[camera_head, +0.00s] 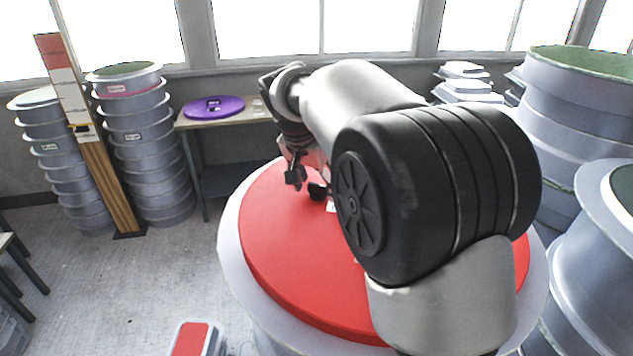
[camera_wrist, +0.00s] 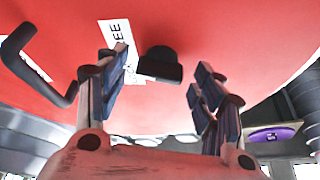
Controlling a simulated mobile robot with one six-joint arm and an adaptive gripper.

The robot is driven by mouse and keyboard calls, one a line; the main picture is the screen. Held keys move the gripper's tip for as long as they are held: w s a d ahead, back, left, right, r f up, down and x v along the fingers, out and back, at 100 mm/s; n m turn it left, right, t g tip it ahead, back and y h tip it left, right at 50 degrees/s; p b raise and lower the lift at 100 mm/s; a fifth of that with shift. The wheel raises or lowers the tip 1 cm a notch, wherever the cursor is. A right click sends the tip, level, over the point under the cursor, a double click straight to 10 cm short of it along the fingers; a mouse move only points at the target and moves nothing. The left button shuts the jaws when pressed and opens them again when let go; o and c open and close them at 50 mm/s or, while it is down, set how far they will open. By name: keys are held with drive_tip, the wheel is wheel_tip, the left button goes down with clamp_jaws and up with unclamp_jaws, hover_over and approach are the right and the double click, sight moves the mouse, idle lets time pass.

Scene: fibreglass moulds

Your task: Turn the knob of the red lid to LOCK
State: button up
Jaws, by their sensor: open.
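The red lid (camera_head: 290,255) lies flat on a wide pale grey mould in the head view. It fills the upper part of the wrist view (camera_wrist: 230,30). My gripper (camera_wrist: 162,74) is open, with one finger to each side of the knob in the wrist view. I cannot tell whether either finger touches it. In the head view my gripper (camera_head: 300,168) is low over the lid's far left part, partly hidden by my arm.
A bent black handle (camera_wrist: 40,68) and another white label (camera_wrist: 24,56) are at the left of the wrist view. A purple lid (camera_head: 214,107) lies on a table behind. Stacked grey moulds (camera_head: 145,140) stand left, and more (camera_head: 570,120) stand right. The left floor is mostly clear.

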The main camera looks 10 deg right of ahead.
drive_tip(key=c, duration=1.1)
